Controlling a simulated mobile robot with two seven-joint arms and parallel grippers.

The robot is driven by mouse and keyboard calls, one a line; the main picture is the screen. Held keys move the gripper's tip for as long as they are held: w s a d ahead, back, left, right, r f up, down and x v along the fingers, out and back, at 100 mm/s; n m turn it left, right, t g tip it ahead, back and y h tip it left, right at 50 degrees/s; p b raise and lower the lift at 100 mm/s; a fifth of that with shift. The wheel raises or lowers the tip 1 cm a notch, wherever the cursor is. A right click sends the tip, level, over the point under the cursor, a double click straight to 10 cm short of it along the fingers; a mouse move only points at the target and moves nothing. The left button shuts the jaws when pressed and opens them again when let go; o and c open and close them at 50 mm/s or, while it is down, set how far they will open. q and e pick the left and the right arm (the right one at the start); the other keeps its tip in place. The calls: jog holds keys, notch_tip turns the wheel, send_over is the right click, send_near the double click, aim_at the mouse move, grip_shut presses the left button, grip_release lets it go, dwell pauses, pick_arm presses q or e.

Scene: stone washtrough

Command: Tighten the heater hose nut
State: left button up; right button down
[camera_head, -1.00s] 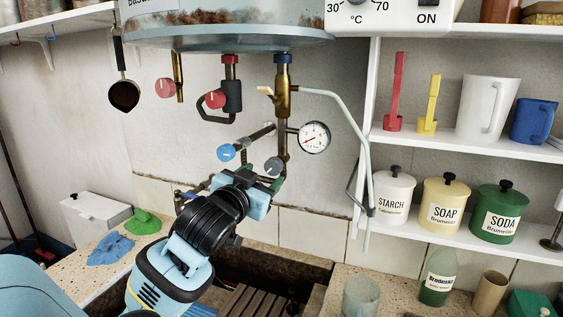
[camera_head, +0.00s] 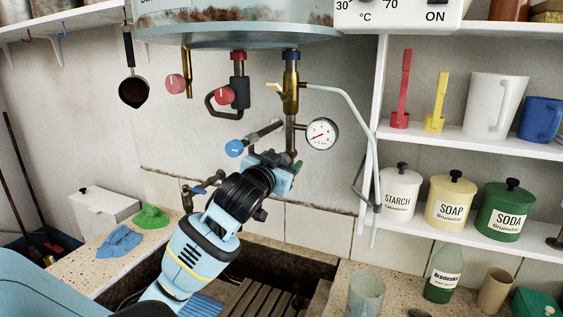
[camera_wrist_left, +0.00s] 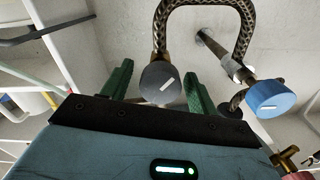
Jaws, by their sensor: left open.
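My left gripper (camera_head: 283,163) is raised at the pipework under the water heater (camera_head: 240,35), just below the gauge, and covers part of the fittings there. I cannot pick out the hose nut for certain. My right gripper is not in view.
A pressure gauge (camera_head: 321,134) and a pale tube (camera_head: 352,115) are close right of the gripper. A blue-handled valve (camera_head: 234,148) is close left, and a tap (camera_head: 204,188) is lower left. Below is the stone trough (camera_head: 285,258). Shelves with canisters (camera_head: 450,202) stand right.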

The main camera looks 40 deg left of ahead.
pick_arm(q)
jog(key=c, duration=1)
